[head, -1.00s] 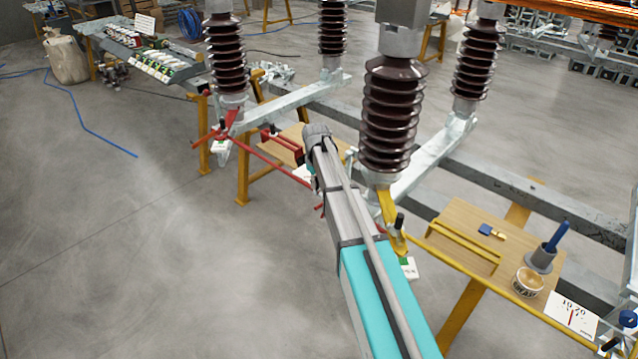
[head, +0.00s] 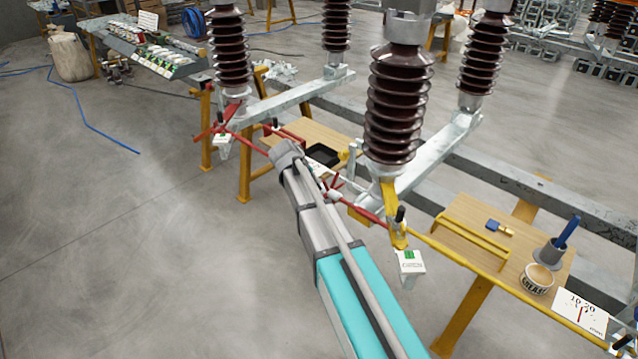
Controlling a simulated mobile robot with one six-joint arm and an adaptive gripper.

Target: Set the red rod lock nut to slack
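The red rod (head: 364,211) runs slantwise below the brown insulators, from a red lever at the left to the yellow lever (head: 390,205) at the right. A small pale fitting with red spokes (head: 335,195) sits on it, just right of my arm. I cannot tell which part is the lock nut or how it is set. My arm reaches up from the bottom, its grey end joint overlapping the rod's middle. My gripper's fingers do not show; they are hidden behind the arm or out of view.
A wooden shelf (head: 322,138) with a black tray (head: 323,155) lies behind the rod. Brown insulators (head: 398,105) stand close above.

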